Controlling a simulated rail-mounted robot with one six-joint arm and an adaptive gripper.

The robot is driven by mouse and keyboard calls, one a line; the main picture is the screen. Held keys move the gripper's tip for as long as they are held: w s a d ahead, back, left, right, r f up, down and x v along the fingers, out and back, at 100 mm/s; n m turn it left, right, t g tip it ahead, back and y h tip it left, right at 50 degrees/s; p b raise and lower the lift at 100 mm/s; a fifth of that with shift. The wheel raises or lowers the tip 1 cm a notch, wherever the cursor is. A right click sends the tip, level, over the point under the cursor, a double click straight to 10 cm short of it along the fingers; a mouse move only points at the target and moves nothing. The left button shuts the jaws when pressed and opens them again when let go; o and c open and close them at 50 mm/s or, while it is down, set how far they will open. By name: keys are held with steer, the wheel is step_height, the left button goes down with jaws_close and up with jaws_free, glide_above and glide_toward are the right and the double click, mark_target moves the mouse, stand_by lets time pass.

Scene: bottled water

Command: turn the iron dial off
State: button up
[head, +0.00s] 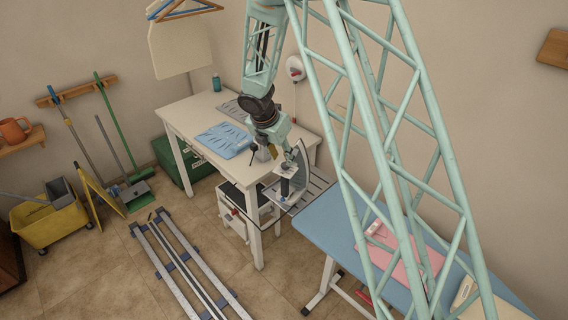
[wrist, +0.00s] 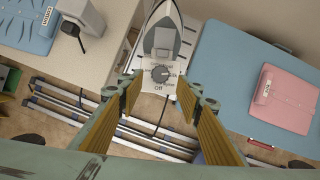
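The iron (wrist: 163,40) is grey and stands tip-up in the wrist view. Its dark round dial (wrist: 160,74) sits on a pale plate with the word "Off" printed below it. The dial's pointer is too small to read. My gripper (wrist: 157,88) is open, with one finger on each side of the dial in this view and nothing held. The fingers look apart from the dial; the depth gap is hard to tell. In the head view the iron (head: 306,160) stands beside my gripper (head: 285,178), and its dial is hidden.
A blue ironing board (head: 318,216) with folded pink cloth (head: 405,262) lies to the right. A white table (head: 190,112) with folded blue cloth (head: 224,140) stands to the left. Floor rails (head: 182,262) run in front. A yellow bucket (head: 52,226) stands far left.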

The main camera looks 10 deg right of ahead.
mark_target(285, 164)
steer(key=shift+x, duration=2.25)
steer(key=shift+c, duration=0.2)
steer(key=c, duration=0.8)
